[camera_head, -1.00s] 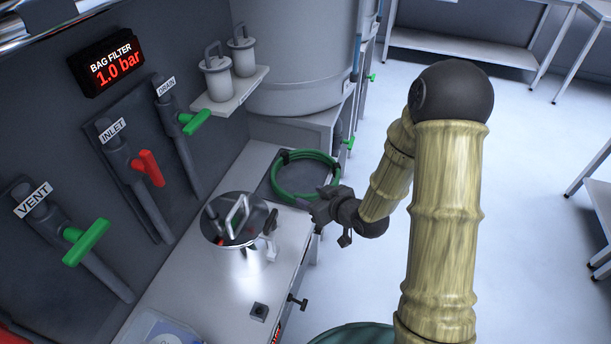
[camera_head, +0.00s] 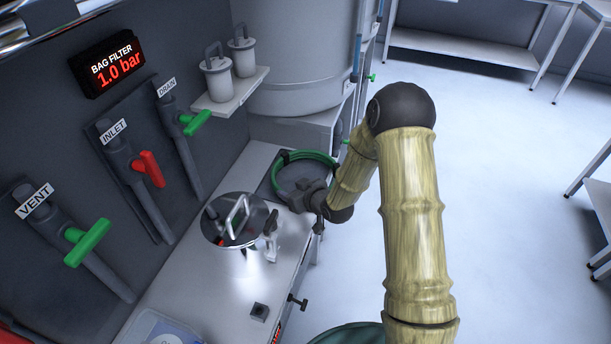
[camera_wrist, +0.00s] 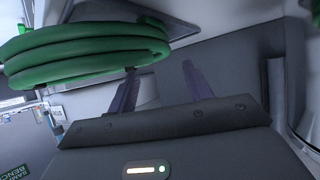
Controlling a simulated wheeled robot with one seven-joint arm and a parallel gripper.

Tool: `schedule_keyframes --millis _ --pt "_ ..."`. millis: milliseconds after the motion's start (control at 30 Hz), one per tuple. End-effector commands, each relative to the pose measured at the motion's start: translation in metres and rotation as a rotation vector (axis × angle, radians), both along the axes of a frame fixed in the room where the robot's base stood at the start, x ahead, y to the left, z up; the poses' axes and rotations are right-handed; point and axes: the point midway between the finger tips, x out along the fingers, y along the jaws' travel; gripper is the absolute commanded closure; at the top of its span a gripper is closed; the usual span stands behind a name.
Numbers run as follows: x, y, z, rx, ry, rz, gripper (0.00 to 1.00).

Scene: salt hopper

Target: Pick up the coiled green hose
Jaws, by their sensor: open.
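The coiled green hose (camera_head: 307,154) lies as a ring at the far end of the grey bench, with dark bands on it. Its near side is hidden behind my gripper (camera_head: 294,197), which is over the ring's near part. In the wrist view the hose (camera_wrist: 75,55) shows as several stacked green loops at upper left. In that view my gripper (camera_wrist: 158,68) has its two fingers spread apart with nothing between them. The left fingertip is close to the lower right edge of the coil; I cannot tell whether they touch.
A shelf (camera_head: 232,96) with two white canisters and a large pale tank (camera_head: 300,60) are behind. Valve pipes line the left wall.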

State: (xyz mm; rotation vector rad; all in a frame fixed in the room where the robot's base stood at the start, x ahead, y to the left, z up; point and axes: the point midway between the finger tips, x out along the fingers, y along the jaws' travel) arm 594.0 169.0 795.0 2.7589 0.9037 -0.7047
Motion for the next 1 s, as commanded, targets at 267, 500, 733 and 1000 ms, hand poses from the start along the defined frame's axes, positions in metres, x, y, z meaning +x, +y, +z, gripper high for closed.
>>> schedule_keyframes --millis 267,500,733,1000 --pt "0.022 0.023 -0.012 0.001 0.001 0.002 0.49" --pt "0.035 0.031 -0.021 0.000 0.000 0.001 0.49" --pt "0.035 0.031 -0.021 0.000 0.000 0.000 0.49" --pt "0.035 0.031 -0.021 0.000 0.000 0.000 0.53"
